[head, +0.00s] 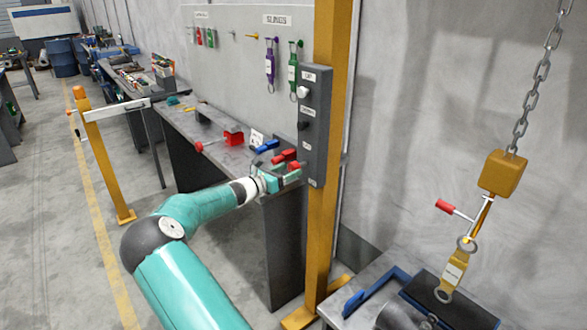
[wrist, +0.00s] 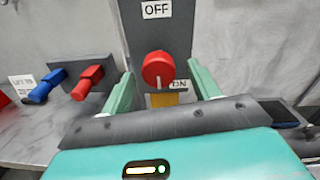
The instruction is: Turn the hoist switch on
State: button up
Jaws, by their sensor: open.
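The hoist switch is a red round knob (wrist: 158,66) on a dark grey panel, with an OFF label (wrist: 156,9) above it and a partly hidden ON label (wrist: 179,84) below. A white mark on the knob points down toward the ON label. My gripper (wrist: 162,88) is open, one teal finger left of the knob and one right, with gaps on both sides. In the head view, my gripper (head: 280,178) is at the lower part of the tall control box (head: 314,130) on the yellow post, partly hiding the knob there.
A blue handle (wrist: 46,85) and a red handle (wrist: 87,82) stand on the bench left of the panel. The yellow post (head: 327,210) is behind the box. A chain with a yellow hoist block (head: 503,173) hangs at right over a table. Open floor lies at left.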

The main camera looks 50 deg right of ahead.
aim_at(291, 169)
jog(key=shift+s+d, duration=0.15)
jog(key=shift+d, duration=0.7)
jog(key=shift+s+d, duration=0.1)
jog(key=shift+d, duration=0.7)
jog(key=shift+c, duration=0.4)
jog(key=c, duration=0.9)
